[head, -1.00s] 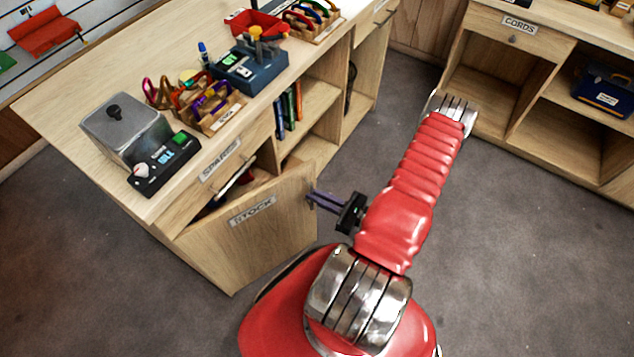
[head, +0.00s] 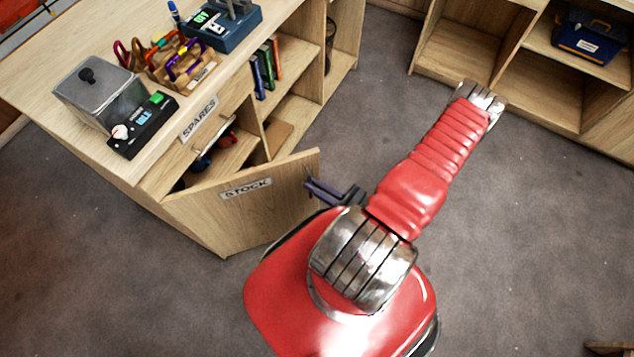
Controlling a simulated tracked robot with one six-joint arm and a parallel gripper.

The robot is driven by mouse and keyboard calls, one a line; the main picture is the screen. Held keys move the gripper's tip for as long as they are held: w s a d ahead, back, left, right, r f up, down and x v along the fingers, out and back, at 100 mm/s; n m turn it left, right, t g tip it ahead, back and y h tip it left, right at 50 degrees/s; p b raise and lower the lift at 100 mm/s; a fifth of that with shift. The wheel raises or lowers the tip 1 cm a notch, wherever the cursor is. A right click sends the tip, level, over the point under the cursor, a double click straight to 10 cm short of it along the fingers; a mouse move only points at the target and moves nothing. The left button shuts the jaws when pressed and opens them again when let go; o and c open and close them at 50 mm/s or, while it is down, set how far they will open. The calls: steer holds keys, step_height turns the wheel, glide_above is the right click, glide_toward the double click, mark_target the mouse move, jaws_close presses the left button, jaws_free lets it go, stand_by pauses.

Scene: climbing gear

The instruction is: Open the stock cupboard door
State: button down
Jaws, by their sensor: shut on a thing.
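The stock cupboard door (head: 265,215) is a light wood panel with a STOCK label, under the SPARES drawer at the left. It stands partly open, swung out from the cabinet (head: 150,185), and part of the inside shows above its top edge. My gripper (head: 313,187) is at the door's free right edge, near the top. Its dark purple fingers are shut on the door's handle, which is mostly hidden by the fingers and the door edge.
Open shelves with books (head: 265,68) are beside the door. Another cabinet (head: 480,85) stands at the upper right.

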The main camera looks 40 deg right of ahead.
steer(key=shift+s+a, duration=0.1)
steer(key=shift+a, duration=0.55)
steer(key=c, duration=2)
jaws_free()
steer(key=shift+d, duration=0.1)
steer(key=shift+o, duration=0.7)
steer(key=shift+d, duration=0.15)
steer(key=shift+r, duration=0.1)
